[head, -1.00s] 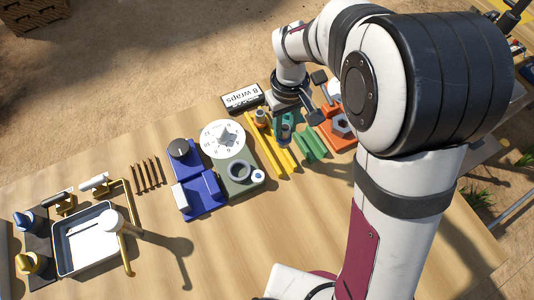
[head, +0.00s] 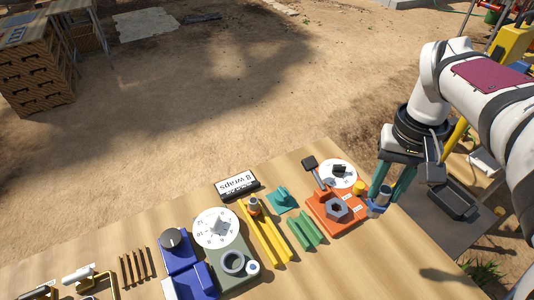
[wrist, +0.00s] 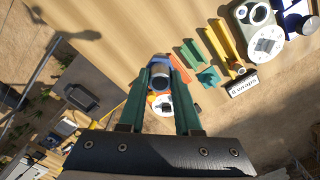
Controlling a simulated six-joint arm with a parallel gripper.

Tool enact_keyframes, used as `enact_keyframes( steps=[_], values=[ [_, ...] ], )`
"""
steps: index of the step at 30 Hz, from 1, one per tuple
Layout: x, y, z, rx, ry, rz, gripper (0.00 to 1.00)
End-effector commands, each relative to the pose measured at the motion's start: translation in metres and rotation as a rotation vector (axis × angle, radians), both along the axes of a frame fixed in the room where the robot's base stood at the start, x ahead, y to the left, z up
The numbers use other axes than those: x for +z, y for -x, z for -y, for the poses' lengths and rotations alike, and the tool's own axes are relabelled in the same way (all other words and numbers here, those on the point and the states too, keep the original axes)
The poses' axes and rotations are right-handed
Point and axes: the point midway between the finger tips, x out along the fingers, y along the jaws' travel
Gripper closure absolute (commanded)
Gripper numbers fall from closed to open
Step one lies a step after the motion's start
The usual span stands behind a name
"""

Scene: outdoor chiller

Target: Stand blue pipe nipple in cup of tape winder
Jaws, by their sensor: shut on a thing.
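The blue pipe nipple (head: 377,209), blue with a silvery end, is between my gripper's (head: 384,193) teal fingers at the table's right edge, just right of the orange fixture. In the wrist view my gripper (wrist: 163,85) is shut on the nipple (wrist: 160,62), whose open end faces the camera. The tape winder (head: 240,250) is a grey-green base with a white numbered dial (head: 215,229) and a round grey cup (head: 232,262). The cup looks empty and is well left of my gripper. In the wrist view the winder (wrist: 245,22) is at the top right.
The orange fixture (head: 325,214) with a hex nut, green rails (head: 306,230), a teal stand (head: 282,199) and yellow rails (head: 268,236) holding an orange-topped fitting lie between gripper and winder. The "8 wraps" sign (head: 237,186) stands behind. A dark tray (head: 455,203) is at right.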

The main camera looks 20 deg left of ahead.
Motion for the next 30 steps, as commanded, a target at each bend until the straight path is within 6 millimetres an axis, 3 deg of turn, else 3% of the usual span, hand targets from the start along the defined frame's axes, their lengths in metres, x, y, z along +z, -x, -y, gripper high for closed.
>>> enact_keyframes(
  steps=[8,11,14,19,24,27,30],
  values=[
    [0.0,0.0,-0.001,0.004,0.0,0.0,1.0],
    [-0.005,-0.001,-0.013,0.038,0.0,-0.003,1.0],
    [-0.016,-0.002,-0.043,0.122,0.002,-0.004,1.0],
    [-0.044,0.009,-0.12,0.338,0.005,-0.005,1.0],
    [-0.077,0.046,-0.204,0.579,0.004,-0.005,1.0],
    [-0.092,0.071,-0.239,0.688,0.003,-0.003,1.0],
    [-0.101,0.088,-0.26,0.755,0.001,-0.002,1.0]
  ],
)
